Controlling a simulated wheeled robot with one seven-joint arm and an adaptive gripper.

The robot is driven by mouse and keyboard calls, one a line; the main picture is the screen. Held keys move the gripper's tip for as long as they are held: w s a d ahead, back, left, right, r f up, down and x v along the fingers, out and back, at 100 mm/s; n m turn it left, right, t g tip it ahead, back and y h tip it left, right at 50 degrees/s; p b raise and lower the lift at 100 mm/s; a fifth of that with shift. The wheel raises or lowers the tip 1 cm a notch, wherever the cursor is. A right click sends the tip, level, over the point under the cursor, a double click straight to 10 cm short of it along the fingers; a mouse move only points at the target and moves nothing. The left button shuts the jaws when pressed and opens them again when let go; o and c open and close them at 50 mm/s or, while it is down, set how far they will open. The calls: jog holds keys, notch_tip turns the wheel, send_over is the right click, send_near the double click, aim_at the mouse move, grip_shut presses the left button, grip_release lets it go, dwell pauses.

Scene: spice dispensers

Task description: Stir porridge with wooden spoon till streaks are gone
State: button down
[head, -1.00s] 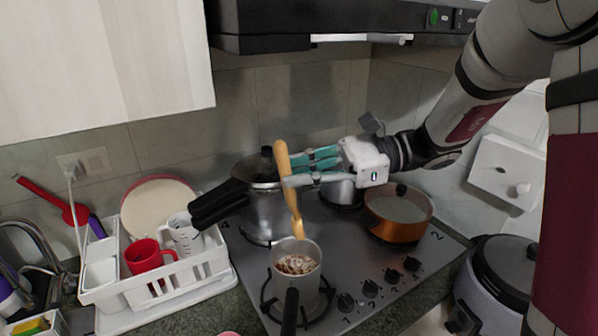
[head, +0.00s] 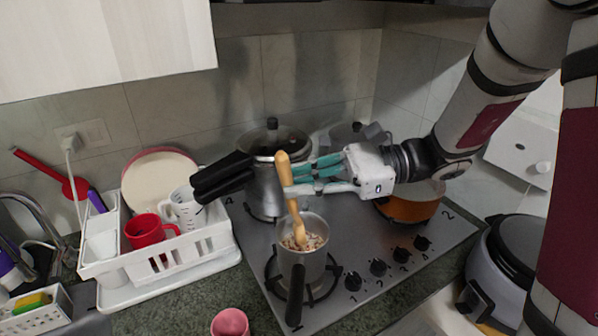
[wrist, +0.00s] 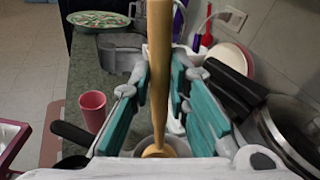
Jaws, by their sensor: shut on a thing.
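The wooden spoon (head: 284,176) is upright with a slight tilt, its lower end inside the small metal saucepan (head: 291,265). The porridge (head: 312,243) in that pan looks streaked pale and reddish-brown. My gripper (head: 290,189) is shut on the spoon's handle above the pan. The pan's black handle (head: 297,295) points toward the front.
A tall pot (head: 262,205) with a long black handle (head: 222,177) stands behind the saucepan. A copper pan (head: 408,209) is at right on the stove (head: 350,245). A white dish rack (head: 185,258) is at left, and a pink cup (head: 230,322) is at the front.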

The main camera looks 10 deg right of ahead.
jog(key=shift+w+d+f+b, duration=0.25)
jog(key=shift+f+b, duration=0.4)
jog(key=shift+f, duration=0.6)
jog(key=shift+w+d+f+b, duration=0.1)
jog(key=shift+w+f+b, duration=0.15)
jog(key=shift+f+b, duration=0.7)
jog(key=shift+w+d+f+b, duration=0.25)
jog(key=shift+f+b, duration=0.1)
jog(key=shift+f, duration=1.15)
